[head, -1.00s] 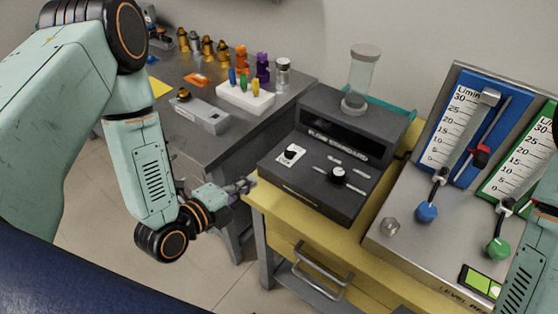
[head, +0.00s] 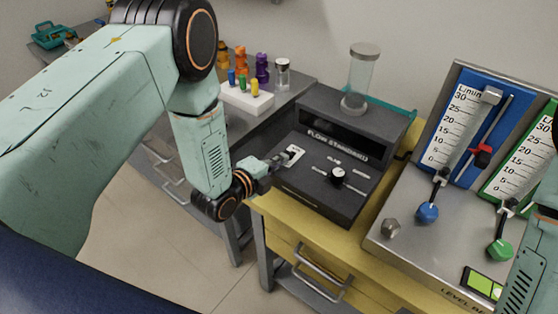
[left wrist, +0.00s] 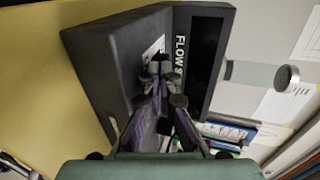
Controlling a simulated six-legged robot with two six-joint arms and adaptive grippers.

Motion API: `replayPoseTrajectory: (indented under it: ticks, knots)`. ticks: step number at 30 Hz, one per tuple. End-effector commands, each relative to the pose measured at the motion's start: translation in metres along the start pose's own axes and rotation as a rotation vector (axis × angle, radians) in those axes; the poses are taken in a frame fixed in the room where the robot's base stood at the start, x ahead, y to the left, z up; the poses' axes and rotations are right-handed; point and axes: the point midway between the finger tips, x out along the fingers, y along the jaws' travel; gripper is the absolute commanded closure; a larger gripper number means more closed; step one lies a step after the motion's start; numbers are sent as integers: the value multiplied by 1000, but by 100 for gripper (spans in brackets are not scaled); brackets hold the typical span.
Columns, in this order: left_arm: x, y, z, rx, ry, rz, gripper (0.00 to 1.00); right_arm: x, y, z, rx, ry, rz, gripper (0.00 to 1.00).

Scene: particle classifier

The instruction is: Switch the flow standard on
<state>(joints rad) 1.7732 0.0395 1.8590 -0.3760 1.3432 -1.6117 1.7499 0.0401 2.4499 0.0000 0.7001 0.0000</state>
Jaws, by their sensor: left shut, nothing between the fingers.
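The flow standard (head: 315,192) is a dark grey box with a sloped front, standing on the yellow bench; it also shows in the left wrist view (left wrist: 100,60). The left wrist view shows the fingers (left wrist: 160,75) over the white plate and hiding the switch. I cannot tell whether they touch it. My right gripper is not in view.
A clear cylinder (head: 359,80) stands on top of the flow standard. To the right is a metal panel (head: 397,247) with blue and green flow meters and knobs. A dark table with a white holder (head: 246,98) of coloured pieces stands behind my left arm.

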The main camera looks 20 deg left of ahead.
Motion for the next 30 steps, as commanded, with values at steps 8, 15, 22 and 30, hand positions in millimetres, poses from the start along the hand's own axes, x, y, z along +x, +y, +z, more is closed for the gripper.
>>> replayPoseTrajectory:
  ticks: [8, 15, 22, 30]
  knots:
    - [4, -1, 0, 1, 1, -2, 100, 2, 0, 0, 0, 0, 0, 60]
    - [27, -8, 0, 1, 0, -1, 100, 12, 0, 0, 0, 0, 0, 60]
    - [27, -8, 0, 0, 0, 0, 100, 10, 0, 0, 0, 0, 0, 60]
    - [27, -8, 0, 0, 1, 0, 100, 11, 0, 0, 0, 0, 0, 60]
